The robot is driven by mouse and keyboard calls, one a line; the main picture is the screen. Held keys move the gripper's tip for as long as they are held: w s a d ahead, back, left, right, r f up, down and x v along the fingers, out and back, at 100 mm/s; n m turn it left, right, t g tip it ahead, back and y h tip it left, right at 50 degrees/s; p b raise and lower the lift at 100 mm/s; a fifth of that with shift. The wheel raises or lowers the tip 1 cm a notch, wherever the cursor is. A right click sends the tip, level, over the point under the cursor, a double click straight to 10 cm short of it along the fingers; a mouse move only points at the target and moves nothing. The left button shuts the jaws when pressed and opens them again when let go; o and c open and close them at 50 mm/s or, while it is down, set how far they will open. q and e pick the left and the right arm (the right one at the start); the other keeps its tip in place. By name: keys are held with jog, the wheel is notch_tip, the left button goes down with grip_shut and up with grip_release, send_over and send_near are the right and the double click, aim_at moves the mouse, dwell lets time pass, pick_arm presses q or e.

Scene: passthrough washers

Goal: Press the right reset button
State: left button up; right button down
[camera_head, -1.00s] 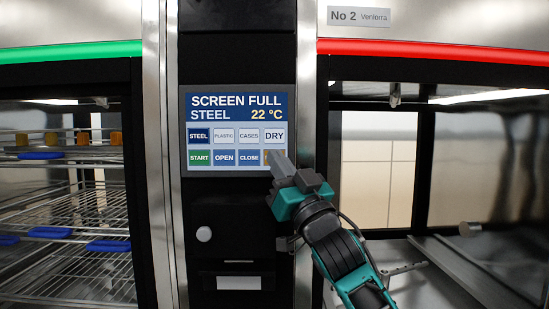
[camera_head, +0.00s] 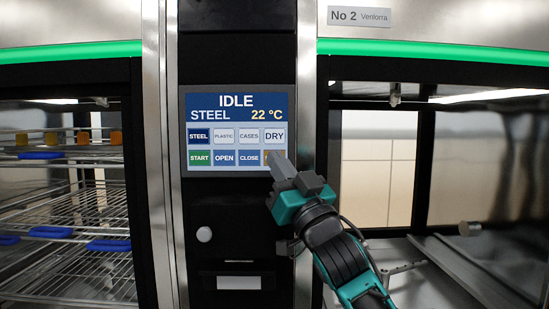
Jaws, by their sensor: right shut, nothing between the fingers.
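The control panel screen (camera_head: 237,102) sits on the black column between two washers. It reads "IDLE", "STEEL" and "22 °C". Below are the buttons STEEL, PLASTIC, CASES, DRY, START (camera_head: 200,158), OPEN and CLOSE. An orange button (camera_head: 267,155) at the bottom right is mostly hidden behind my gripper, so its label cannot be read. My right gripper (camera_head: 277,160) is shut and empty, with its tips over that button. Whether the tips touch the screen cannot be told. My left gripper is not in view.
The right washer, labelled "No 2 Venlorra" (camera_head: 359,17), has a green light bar (camera_head: 440,50) and looks empty inside. The left washer also has a green light bar (camera_head: 70,50) and holds wire racks (camera_head: 75,215). A round white knob (camera_head: 204,234) is below the screen.

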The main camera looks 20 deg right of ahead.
jog(key=shift+s, duration=0.15)
jog(key=s, duration=0.2)
jog(key=s+a, duration=0.1)
jog(key=s, duration=0.1)
jog(key=shift+s+a+p, duration=0.2)
jog(key=shift+s+p, duration=0.1)
jog(key=shift+p, duration=0.1)
dwell(0.4)
